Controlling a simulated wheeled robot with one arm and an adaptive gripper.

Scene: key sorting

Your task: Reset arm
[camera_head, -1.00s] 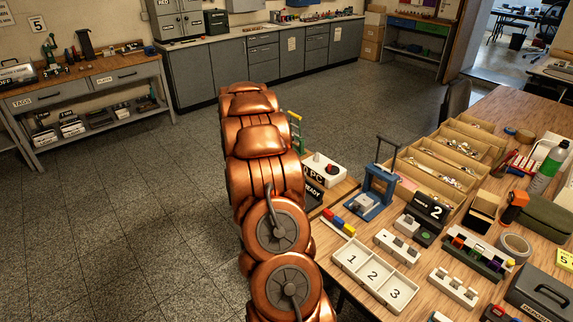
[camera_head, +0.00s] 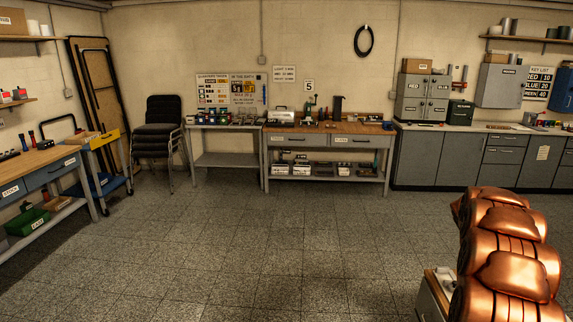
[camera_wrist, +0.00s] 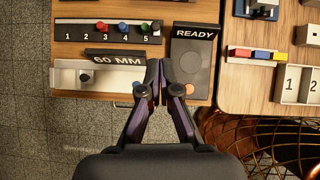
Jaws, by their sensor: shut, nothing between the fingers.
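My gripper (camera_wrist: 163,72) shows in the wrist view, with its two dark fingers shut together at the tips and nothing between them. It is over the front edge of a wooden table, between the "60 MM" label block (camera_wrist: 115,57) and the dark "READY" pad (camera_wrist: 190,62). My copper-coloured arm stands at the right of the head view; the gripper itself is not seen there.
A numbered strip with coloured pegs (camera_wrist: 108,31) lies at the table's back. A white tray (camera_wrist: 66,76) is left of the gripper. A numbered tray (camera_wrist: 292,85) is on the wooden surface at right. In the head view, the tiled floor (camera_head: 230,250) is open before the benches.

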